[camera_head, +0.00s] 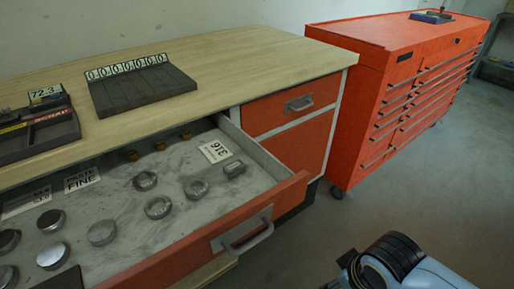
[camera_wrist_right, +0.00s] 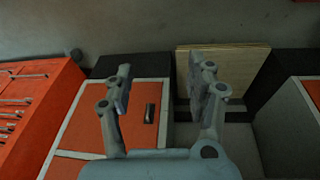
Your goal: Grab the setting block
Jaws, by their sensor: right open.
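I cannot tell for sure which thing is the setting block. In the head view my right arm comes in at the lower right, off to the right of the drawer. My left gripper is not in view.
The drawer also holds several round metal pieces (camera_head: 102,232) and label cards. A dark tray (camera_head: 45,136) sits on the bench at left. A red tool chest (camera_head: 385,75) with a blue item (camera_head: 431,17) on top stands at right. Grey floor (camera_head: 440,170) is clear in front.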

